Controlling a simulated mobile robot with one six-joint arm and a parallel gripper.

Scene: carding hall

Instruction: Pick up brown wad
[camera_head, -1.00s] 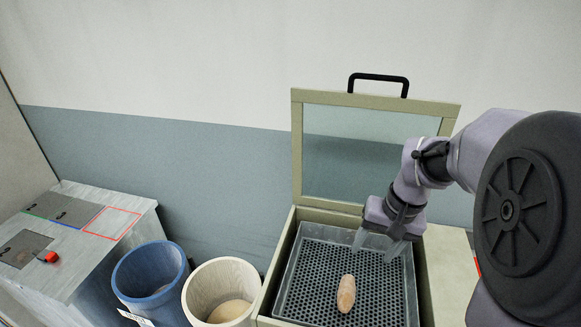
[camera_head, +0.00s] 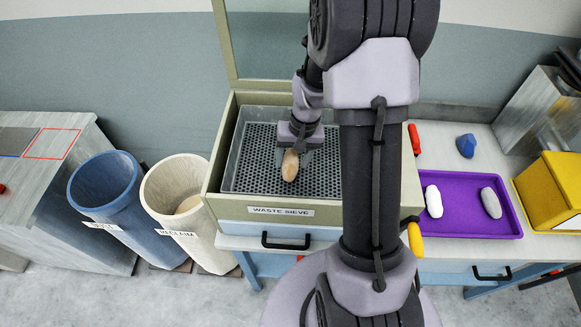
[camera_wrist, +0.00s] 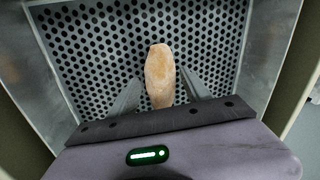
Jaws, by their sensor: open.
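The brown wad (camera_head: 290,165) is a tan, elongated lump lying on the perforated grey floor of the waste sieve (camera_head: 238,178). In the wrist view the wad (camera_wrist: 160,72) points away from my gripper, with its near end between the two fingers. My gripper (camera_head: 293,148) is low over the sieve, right at the wad. In the wrist view its fingers (camera_wrist: 159,92) are open, one on each side of the wad, with a narrow gap visible. Whether the fingers touch the sieve floor cannot be told.
The sieve box has raised walls, and its lid (camera_head: 268,40) stands open behind. A blue bin (camera_head: 105,195) and a cream reclaim bin (camera_head: 172,190) stand left. A purple tray (camera_head: 462,222) with two pale wads, a blue lump (camera_head: 466,146) and a yellow box (camera_head: 555,190) are right.

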